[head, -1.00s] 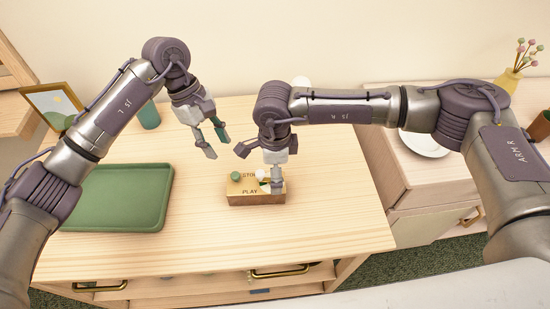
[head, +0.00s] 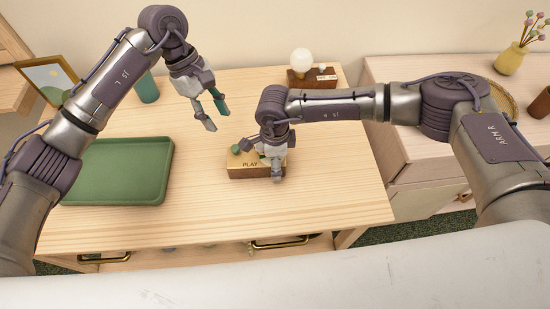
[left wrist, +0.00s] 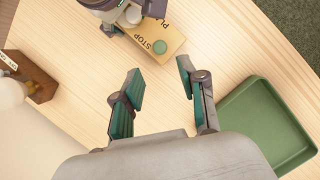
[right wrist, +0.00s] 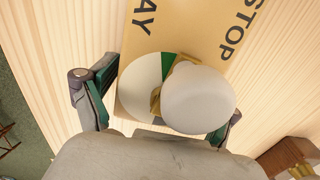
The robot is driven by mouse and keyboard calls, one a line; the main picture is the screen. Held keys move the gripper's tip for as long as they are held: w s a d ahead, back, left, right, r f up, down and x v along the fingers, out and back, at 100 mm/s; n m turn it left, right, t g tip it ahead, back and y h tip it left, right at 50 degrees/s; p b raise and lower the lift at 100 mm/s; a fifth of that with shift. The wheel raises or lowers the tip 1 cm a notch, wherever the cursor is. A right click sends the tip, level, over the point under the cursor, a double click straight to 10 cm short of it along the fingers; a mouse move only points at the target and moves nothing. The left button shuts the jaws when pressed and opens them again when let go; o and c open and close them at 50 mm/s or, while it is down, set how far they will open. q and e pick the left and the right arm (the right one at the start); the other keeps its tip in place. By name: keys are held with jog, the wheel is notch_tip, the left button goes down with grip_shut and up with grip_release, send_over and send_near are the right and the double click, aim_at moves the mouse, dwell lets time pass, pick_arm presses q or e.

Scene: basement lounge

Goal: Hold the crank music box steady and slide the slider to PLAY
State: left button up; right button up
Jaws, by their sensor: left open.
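The music box (head: 242,171) is a small wooden block on the table, with a tan top lettered STOP and PLAY. Its green knob (head: 235,149) sits beside STOP and also shows in the left wrist view (left wrist: 159,46). My right gripper (right wrist: 160,105) is down at the box's right end, fingers on either side of it. A white ball (right wrist: 198,98) on a brass part and a white-and-green disc (right wrist: 143,82) lie between the fingers; the ball hides part of one finger, so contact is unclear. My left gripper (head: 211,111) is open and empty, behind and left of the box.
A green tray (head: 120,198) lies left of the box. A teal cup (head: 148,88) and a picture frame (head: 47,77) stand at the back left. A wooden block with a white bulb (head: 301,65) stands at the back right. The table front is clear.

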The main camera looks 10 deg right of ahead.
jog(key=c, duration=1.1)
pick_arm(q)
jog(key=shift+c, duration=0.9)
jog(key=shift+w+a+r, duration=0.15)
jog(key=shift+w+r, duration=0.05)
jog(key=shift+w, duration=0.05)
jog(key=c, duration=0.3)
jog(key=shift+w+a+r+m+y, duration=0.25)
jog(key=shift+w+a+r+m, duration=0.15)
jog(key=shift+w, duration=0.25)
jog(key=shift+w+a+r+m+y, duration=0.25)
jog(key=shift+w+a+m, duration=0.25)
jog(key=shift+w, duration=0.2)
jog(key=shift+w+a+r+m+y, duration=0.2)
jog(key=shift+w+a+r+m, duration=0.2)
jog(key=shift+w, duration=0.25)
grip_shut()
